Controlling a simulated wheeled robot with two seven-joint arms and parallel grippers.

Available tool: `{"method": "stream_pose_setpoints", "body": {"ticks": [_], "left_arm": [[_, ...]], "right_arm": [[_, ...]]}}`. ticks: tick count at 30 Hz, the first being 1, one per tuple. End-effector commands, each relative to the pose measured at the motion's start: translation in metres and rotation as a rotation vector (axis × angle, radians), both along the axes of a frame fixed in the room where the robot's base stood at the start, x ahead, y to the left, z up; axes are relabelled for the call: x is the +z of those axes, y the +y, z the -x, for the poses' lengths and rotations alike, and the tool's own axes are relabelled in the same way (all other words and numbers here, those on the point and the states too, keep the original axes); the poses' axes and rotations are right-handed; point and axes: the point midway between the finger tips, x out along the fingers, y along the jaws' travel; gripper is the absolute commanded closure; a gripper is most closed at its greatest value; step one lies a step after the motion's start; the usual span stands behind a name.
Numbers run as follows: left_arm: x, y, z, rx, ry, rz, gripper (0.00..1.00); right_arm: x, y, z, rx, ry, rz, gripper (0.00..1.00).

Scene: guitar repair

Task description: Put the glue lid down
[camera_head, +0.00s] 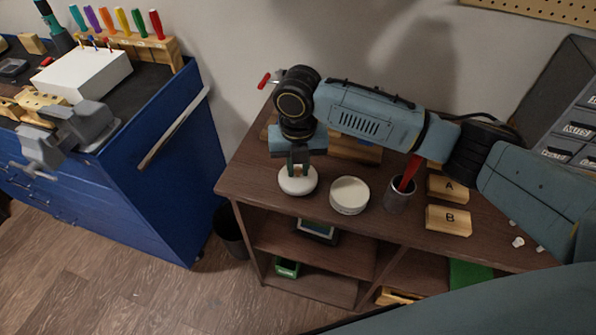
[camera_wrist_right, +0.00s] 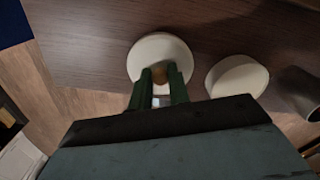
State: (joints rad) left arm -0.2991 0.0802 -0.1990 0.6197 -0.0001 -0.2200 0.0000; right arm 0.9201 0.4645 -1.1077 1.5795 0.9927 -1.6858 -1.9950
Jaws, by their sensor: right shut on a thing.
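The glue lid (camera_head: 297,183) is a round white disc with a small brown knob, low over the left end of the brown bench, near its front edge. It also shows in the wrist view (camera_wrist_right: 160,45). My right gripper (camera_head: 298,170) points down and is shut on the lid's knob; its green fingers (camera_wrist_right: 165,85) sit on both sides of the knob. I cannot tell whether the lid touches the bench top. A round white glue pot (camera_head: 349,195) stands just right of the lid, apart from it; it also shows in the wrist view (camera_wrist_right: 237,76). My left gripper is not in view.
A grey cup (camera_head: 397,197) with a red-handled tool stands right of the pot. Wooden blocks marked A (camera_head: 447,188) and B (camera_head: 448,221) lie further right. The bench top (camera_head: 245,180) is bare left of the lid. A blue cabinet (camera_head: 165,165) stands left, across a gap.

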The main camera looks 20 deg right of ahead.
Motion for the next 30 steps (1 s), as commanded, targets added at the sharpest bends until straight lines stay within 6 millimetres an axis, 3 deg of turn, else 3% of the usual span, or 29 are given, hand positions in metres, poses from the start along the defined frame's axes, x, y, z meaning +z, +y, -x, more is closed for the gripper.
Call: {"method": "stream_pose_setpoints", "body": {"ticks": [4,14,15,20,30], "left_arm": [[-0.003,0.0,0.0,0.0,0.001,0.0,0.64],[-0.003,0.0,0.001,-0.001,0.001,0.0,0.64],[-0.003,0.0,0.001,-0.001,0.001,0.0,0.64],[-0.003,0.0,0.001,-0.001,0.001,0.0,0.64],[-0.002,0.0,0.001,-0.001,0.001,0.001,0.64]], "right_arm": [[-0.021,0.0,0.0,-0.001,0.0,0.0,1.0],[-0.022,0.0,0.0,-0.001,0.0,0.001,1.0],[-0.023,0.0,0.0,-0.001,0.0,0.001,0.8],[-0.023,0.0,0.0,-0.001,0.0,0.001,0.6],[-0.015,0.0,-0.001,-0.001,-0.002,-0.001,0.6]]}}
